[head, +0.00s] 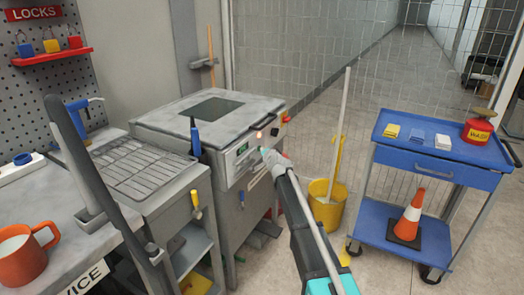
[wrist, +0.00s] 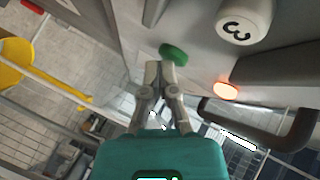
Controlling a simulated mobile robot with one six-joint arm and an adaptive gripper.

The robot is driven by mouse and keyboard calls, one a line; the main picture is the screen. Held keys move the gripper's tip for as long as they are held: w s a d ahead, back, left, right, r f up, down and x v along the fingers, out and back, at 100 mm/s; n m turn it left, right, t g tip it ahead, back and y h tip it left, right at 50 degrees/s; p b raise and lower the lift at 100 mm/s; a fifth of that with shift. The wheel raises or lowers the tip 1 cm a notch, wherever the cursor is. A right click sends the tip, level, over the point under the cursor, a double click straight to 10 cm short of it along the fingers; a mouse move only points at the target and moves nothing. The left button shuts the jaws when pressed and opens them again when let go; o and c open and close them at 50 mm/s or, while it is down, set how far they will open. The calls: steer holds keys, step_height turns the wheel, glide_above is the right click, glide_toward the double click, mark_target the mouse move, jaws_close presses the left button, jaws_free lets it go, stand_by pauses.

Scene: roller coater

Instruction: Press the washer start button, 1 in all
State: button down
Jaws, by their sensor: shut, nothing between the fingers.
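The grey washer (head: 215,115) stands in the middle of the head view, with its control panel on the front. In the wrist view a round green button (wrist: 173,53) sits on the panel, likely the start button; its label is not visible. My gripper (head: 268,156) is at the panel and covers part of it in the head view. In the wrist view my gripper (wrist: 160,68) is shut and empty, its tips just below the green button. I cannot tell whether they touch it.
A lit orange lamp (wrist: 227,90) and a white knob marked 3 (wrist: 245,20) are near the button. A dark bar handle (wrist: 285,135) sticks out nearby. A yellow mop bucket (head: 326,205) and a blue cart (head: 430,165) stand to the right.

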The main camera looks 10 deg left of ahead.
steer(key=shift+s+d, duration=0.3)
steer(key=shift+d, duration=0.45)
steer(key=shift+d, duration=0.15)
steer(key=d, duration=0.1)
steer(key=s+d, duration=0.1)
steer(key=d, duration=0.2)
steer(key=shift+s+d, duration=0.25)
steer(key=shift+s, duration=0.05)
stand_by(0.3)
stand_by(0.5)
steer(key=s+d+f+n+g+h, duration=0.2)
steer(key=s+d+f+g, duration=0.3)
steer(key=s+d, duration=0.65)
steer(key=s+d+f+n+g+h, duration=0.2)
steer(key=s+d+f+g+h, duration=0.3)
steer(key=s, duration=1.1)
steer(key=s+d+f+n+g, duration=0.2)
steer(key=s+d+f+g, duration=0.2)
steer(key=s+d, duration=0.75)
step_height(320, 180, up, 28)
steer(key=s+a+p, duration=0.1)
steer(key=a+p, duration=0.1)
steer(key=p, duration=2.6)
steer(key=shift+s, duration=0.2)
